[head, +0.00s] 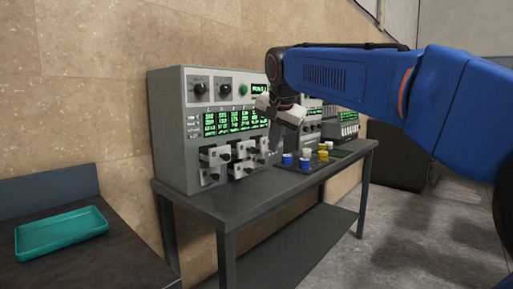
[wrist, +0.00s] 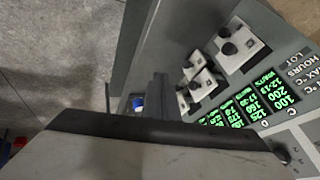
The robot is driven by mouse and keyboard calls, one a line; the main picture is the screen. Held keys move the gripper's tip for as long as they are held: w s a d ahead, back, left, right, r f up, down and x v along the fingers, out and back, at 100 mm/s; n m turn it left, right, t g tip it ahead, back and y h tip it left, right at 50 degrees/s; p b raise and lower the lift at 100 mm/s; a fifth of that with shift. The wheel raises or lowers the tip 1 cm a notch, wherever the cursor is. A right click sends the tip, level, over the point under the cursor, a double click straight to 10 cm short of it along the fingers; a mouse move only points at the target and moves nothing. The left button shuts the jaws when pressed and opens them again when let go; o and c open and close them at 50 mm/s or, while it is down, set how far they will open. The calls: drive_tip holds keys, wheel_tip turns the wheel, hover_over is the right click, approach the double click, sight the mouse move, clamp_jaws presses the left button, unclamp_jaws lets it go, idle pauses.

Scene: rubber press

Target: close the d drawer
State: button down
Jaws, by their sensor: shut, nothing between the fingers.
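The grey press cabinet (head: 170,130) stands on the table. Several drawers with pale fronts and black knobs stick out low on its face, in two rows; one front is at the near left (head: 213,156). The wrist view shows pale drawer fronts (wrist: 243,47) jutting out beside the green readouts. Letters C and D mark readout columns there, but I cannot tell surely which drawer is d. My gripper (head: 277,134) is shut and empty, in front of the cabinet's right part near the right-hand drawers. My arm and gripper partly hide that side.
Blue, white and yellow pieces stand on a dark mat (head: 290,165) right of the drawers. Another instrument (head: 340,122) stands at the table's far end. A teal tray (head: 60,232) lies on the left bench. The dark table (head: 225,205) is bare in front of the drawers.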

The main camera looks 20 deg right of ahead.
sight(243, 148)
drive_tip(key=w+r+m, duration=0.2)
drive_tip(key=w+r, duration=0.2)
drive_tip(key=w, duration=0.1)
drive_tip(key=w+a+f, duration=0.1)
drive_tip(key=w+f, duration=0.7)
drive_tip(key=w, duration=0.1)
drive_tip(key=shift+w, duration=0.3)
